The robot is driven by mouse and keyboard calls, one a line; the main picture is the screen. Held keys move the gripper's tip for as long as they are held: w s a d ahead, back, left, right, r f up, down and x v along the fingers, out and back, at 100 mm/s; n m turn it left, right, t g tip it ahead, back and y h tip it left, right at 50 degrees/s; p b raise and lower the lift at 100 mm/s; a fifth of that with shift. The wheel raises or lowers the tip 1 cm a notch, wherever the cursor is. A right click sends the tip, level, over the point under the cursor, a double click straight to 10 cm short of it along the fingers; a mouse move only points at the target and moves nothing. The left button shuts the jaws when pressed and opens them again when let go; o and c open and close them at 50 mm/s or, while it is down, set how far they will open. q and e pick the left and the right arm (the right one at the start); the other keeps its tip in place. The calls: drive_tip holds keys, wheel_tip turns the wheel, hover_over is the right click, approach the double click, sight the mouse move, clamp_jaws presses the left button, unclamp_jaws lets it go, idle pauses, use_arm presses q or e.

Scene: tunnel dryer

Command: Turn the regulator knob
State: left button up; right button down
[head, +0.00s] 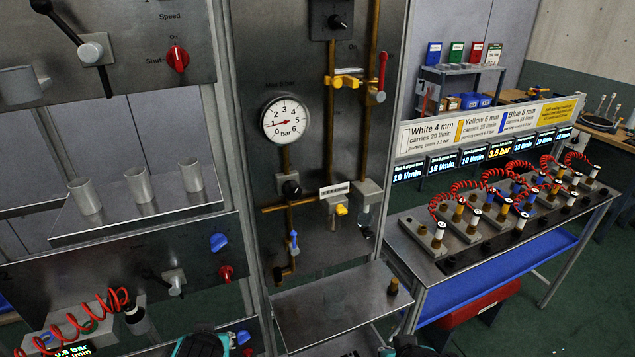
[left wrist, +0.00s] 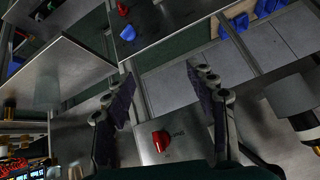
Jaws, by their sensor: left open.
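The regulator knob (head: 291,188) looks to be the black knob on a grey block below the round pressure gauge (head: 285,121). The gauge's red needle points to the left side of the dial. My left gripper (head: 203,344) shows only in part at the bottom edge of the head view, below and left of the knob and apart from it. In the left wrist view its two fingers (left wrist: 160,88) are spread with nothing between them. Part of my right arm (head: 410,347), black and teal, shows at the bottom edge; its fingers cannot be made out.
A red lever (head: 382,70), a small blue valve handle (head: 294,241) and brass pipes share the panel. A metal shelf (head: 335,305) juts out below. Grey cups (head: 145,185) stand at left. A red knob (left wrist: 161,140) shows near the fingers in the wrist view.

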use_arm(q)
drive_tip(key=w+d+r+t+y+p, duration=0.1)
drive_tip(key=w+d+r+p, duration=0.1)
drive_tip(key=w+r, duration=0.1)
drive_tip(key=w+d+r+t+y+p, duration=0.1)
drive_tip(key=w+d+r+p, duration=0.2)
drive_tip(key=w+r, duration=0.1)
drive_tip(key=w+d+r+t+y+p, duration=0.1)
drive_tip(key=w+d+r+t+p, duration=0.1)
drive_tip(key=w+d+r, duration=0.1)
drive_tip(key=shift+w+d+r+n, duration=0.15)
drive_tip(key=shift+w+r, duration=0.2)
drive_tip(key=shift+r, duration=0.2)
drive_tip(key=shift+w+r+n, duration=0.15)
drive_tip(key=shift+w+r, duration=0.2)
drive_tip(key=shift+r, duration=0.15)
drive_tip(key=t+p, duration=0.5)
drive_tip(key=t, duration=0.1)
approach(294, 194)
drive_tip(key=w, duration=0.2)
drive_tip(key=shift+n, duration=0.3)
drive_tip(key=x, duration=0.8)
drive_tip(key=shift+s+a, duration=0.1)
drive_tip(key=shift+a, duration=0.2)
drive_tip(key=c, duration=1.1)
